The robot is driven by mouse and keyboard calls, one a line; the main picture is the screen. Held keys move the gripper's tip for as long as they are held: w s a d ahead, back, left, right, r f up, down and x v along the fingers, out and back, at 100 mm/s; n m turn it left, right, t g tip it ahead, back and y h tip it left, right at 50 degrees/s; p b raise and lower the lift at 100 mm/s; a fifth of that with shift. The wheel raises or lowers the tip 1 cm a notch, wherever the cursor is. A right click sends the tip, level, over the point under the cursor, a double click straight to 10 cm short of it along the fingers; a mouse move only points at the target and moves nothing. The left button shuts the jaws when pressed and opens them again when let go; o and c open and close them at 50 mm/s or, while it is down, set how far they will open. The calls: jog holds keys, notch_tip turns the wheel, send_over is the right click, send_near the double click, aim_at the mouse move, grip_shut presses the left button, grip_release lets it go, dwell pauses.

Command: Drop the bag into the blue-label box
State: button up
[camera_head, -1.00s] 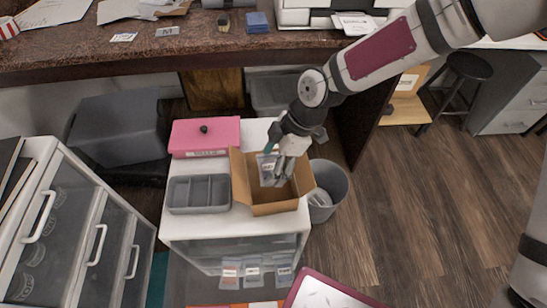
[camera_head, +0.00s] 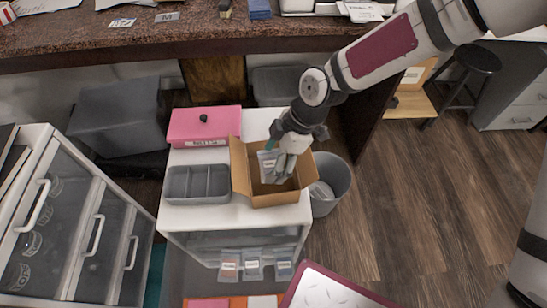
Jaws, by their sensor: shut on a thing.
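My gripper (camera_head: 284,168) is shut on a small grey, partly see-through bag (camera_head: 268,161) with a white label. The bag hangs upright over an open brown cardboard box (camera_head: 276,200). Its lower end appears to be within the box opening, but I cannot tell whether it touches the inside. The box stands on the right of a white cabinet top (camera_head: 220,217), its left flap raised. No blue label shows on the box from this view. My gripper covers part of the bag and the box interior.
A grey divided tray (camera_head: 197,198) and a pink box (camera_head: 200,124) stand left of the cardboard box. A grey bin (camera_head: 331,180) is at its right. Several labelled bags (camera_head: 252,263) show below the cabinet top. A dark counter (camera_head: 120,50) runs behind.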

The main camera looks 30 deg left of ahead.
jog(key=o, duration=1.2)
jog(key=v, duration=1.2)
